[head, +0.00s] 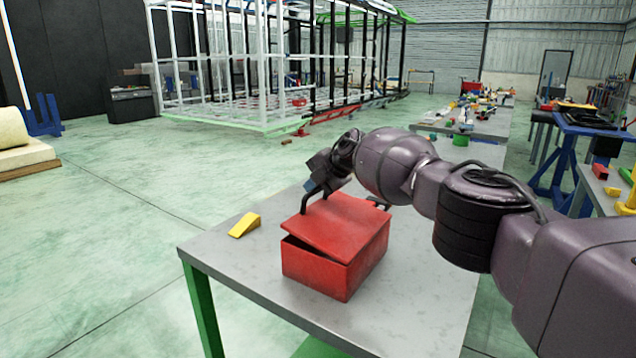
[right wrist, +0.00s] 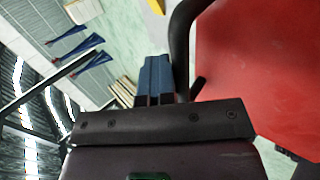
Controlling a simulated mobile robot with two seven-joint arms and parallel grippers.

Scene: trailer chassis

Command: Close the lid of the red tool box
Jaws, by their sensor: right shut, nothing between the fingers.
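The red tool box (head: 322,275) stands on the grey metal table. Its lid (head: 338,224) is tilted, nearly down, with a dark gap along the left front edge. My right arm reaches over from the right. My right gripper (head: 311,186) is at the far left side of the lid, just above the lid's handle (head: 304,204); I cannot tell whether they touch. In the right wrist view the blue fingers (right wrist: 157,75) are together and empty, beside the dark handle and the red lid (right wrist: 255,75). My left gripper is not in view.
A yellow wedge (head: 244,225) lies on the grey table (head: 225,257) left of the box. The table's front and left edges are clear. More tables with small parts (head: 465,120) stand behind at the right. A white and black frame structure (head: 270,70) stands far back.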

